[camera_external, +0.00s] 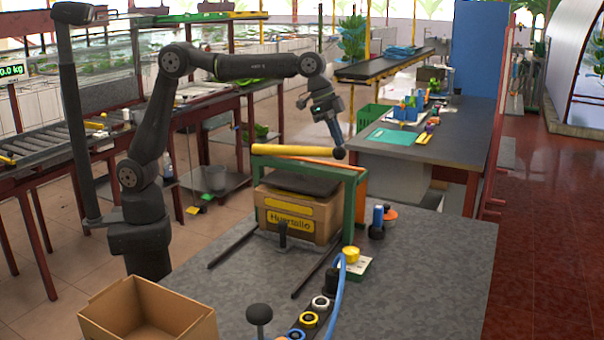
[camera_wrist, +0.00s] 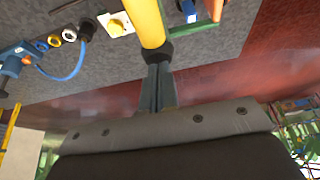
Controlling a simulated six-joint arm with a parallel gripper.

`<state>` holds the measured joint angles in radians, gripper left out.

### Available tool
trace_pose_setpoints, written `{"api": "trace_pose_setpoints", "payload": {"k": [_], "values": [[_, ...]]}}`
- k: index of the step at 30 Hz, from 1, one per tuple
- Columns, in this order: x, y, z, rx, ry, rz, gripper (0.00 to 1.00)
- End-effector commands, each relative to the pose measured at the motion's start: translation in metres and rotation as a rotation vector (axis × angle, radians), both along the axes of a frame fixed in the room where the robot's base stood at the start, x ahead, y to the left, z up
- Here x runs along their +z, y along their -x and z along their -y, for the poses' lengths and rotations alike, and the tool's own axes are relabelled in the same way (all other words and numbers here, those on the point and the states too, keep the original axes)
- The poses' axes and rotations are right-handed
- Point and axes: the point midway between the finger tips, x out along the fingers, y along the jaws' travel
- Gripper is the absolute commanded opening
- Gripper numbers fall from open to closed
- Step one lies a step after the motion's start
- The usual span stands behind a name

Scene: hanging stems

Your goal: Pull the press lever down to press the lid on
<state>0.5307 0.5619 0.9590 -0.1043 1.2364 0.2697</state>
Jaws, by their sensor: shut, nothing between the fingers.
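The press has a green frame (camera_external: 353,207) over a cardboard box (camera_external: 297,221) with a yellow label. A dark flat plate or lid (camera_external: 300,184) lies on top of the box. The yellow press lever (camera_external: 290,151) lies nearly level across the top of the frame and ends at the right in a black knob (camera_external: 339,154). My gripper (camera_external: 335,142) points down at this knob, with its tips at or just above it. In the wrist view, the shut fingers (camera_wrist: 158,85) meet the black knob (camera_wrist: 157,53) of the yellow lever (camera_wrist: 147,20). Whether they touch is unclear.
An open cardboard box (camera_external: 148,315) stands at the front left. A blue bottle (camera_external: 378,217), a yellow button on a plate (camera_external: 351,255), a blue hose (camera_external: 338,295) and several rings sit on the grey table (camera_external: 440,270). A dark workbench (camera_external: 440,145) stands behind.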

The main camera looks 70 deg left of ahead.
Motion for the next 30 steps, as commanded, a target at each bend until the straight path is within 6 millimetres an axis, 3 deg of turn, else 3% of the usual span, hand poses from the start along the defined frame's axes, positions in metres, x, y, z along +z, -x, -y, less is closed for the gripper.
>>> {"api": "trace_pose_setpoints", "payload": {"k": [13,30], "values": [[0.039,0.000,0.000,-0.001,0.000,0.002,0.00],[0.043,0.000,0.000,0.000,0.001,0.002,0.00]]}}
